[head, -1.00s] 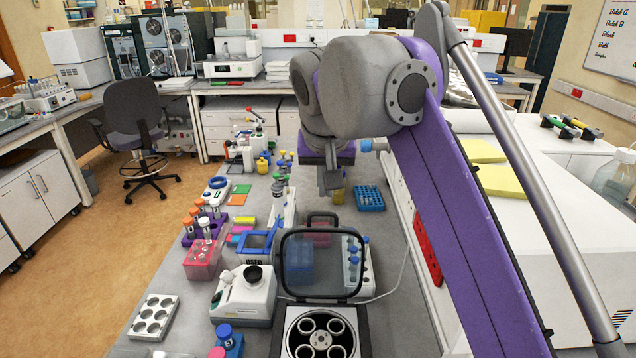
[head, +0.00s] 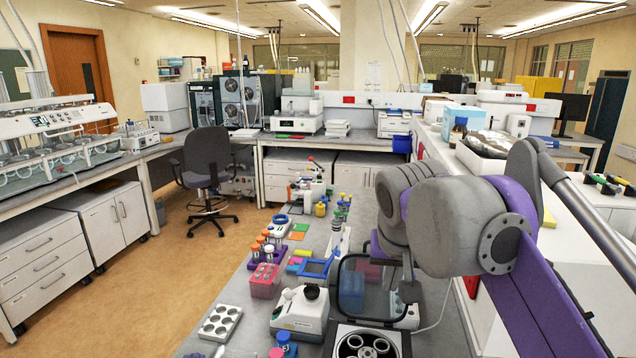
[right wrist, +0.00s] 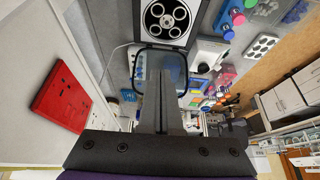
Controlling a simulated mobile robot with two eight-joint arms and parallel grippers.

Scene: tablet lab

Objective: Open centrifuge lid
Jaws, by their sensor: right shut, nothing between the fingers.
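The centrifuge (head: 366,345) stands at the bottom of the head view, with its round rotor bowl uncovered. Its dark-framed clear lid (head: 352,291) stands raised at the back of the bowl. In the right wrist view the centrifuge (right wrist: 186,38) is at the top, and its lid (right wrist: 177,74) rises beyond the fingers. My right gripper (head: 409,290) is shut and empty, beside the lid's right edge in the head view. In the right wrist view its closed fingers (right wrist: 161,85) overlap the lid's picture; I cannot tell whether they touch it. My left gripper is not in view.
A white instrument (head: 298,315) stands left of the centrifuge, with a six-well plate (head: 221,322) further left. Tube racks (head: 265,281) stand behind them. A white rack with blue-capped tubes is partly hidden behind the lid. A red panel (right wrist: 62,101) is on the bench side.

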